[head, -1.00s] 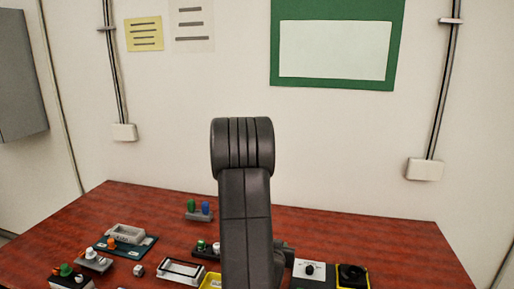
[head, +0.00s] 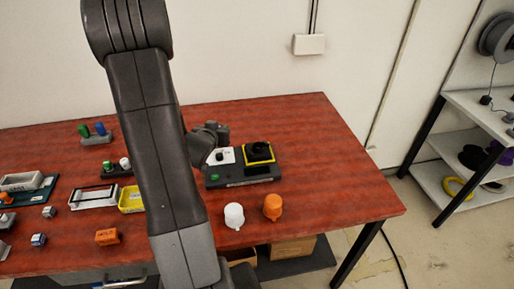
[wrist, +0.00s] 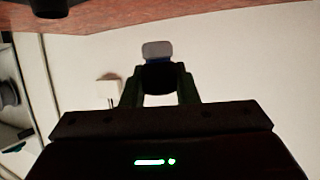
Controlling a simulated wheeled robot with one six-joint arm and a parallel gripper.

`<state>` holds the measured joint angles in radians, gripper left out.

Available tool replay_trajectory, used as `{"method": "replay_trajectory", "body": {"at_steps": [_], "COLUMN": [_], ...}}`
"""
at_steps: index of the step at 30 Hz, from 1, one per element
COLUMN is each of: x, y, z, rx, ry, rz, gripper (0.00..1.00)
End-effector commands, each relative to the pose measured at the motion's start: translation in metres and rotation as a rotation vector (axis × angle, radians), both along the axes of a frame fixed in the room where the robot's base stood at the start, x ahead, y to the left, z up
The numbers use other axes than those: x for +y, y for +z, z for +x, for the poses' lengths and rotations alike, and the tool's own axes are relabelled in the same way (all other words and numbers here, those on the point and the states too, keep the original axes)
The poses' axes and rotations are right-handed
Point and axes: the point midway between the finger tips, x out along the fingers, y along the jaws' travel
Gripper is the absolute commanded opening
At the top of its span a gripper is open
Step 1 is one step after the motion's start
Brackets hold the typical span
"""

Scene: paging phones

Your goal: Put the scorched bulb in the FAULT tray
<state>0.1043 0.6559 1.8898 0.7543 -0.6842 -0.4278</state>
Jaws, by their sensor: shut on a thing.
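In the wrist view my gripper (wrist: 158,84) is shut on a small piece (wrist: 157,50) with a pale grey end, a blue band and a dark lower part. It may be the bulb, but scorching cannot be made out. In the head view my arm hides most of the gripper and the held piece. A yellow tray (head: 131,199) stands on the red table just left of my arm, partly covered by it. A white-rimmed tray (head: 94,198) is beside it. I cannot read which one is marked FAULT.
A dark unit (head: 243,178) with a yellow-framed black socket sits right of my arm on the table (head: 330,150). A white knob (head: 234,215) and an orange knob (head: 272,206) stand near the front. A block with green and blue pegs (head: 97,133) is farther back left.

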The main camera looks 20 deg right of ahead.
Motion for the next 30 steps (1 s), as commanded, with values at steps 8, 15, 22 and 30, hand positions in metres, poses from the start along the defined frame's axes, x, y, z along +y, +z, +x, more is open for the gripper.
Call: {"method": "replay_trajectory", "body": {"at_steps": [8, 15, 22, 30], "x": [-0.095, -0.127, -0.128, -0.127], "y": [0.023, 0.033, 0.033, 0.006], "z": [-0.026, -0.038, -0.038, -0.038], "rx": [-0.003, -0.001, 0.001, 0.008], "ry": [-0.317, -0.424, -0.43, -0.428], "rz": [0.0, -0.001, 0.0, -0.001], "gripper": [0.05, 0.05, 0.05, 0.05]}}
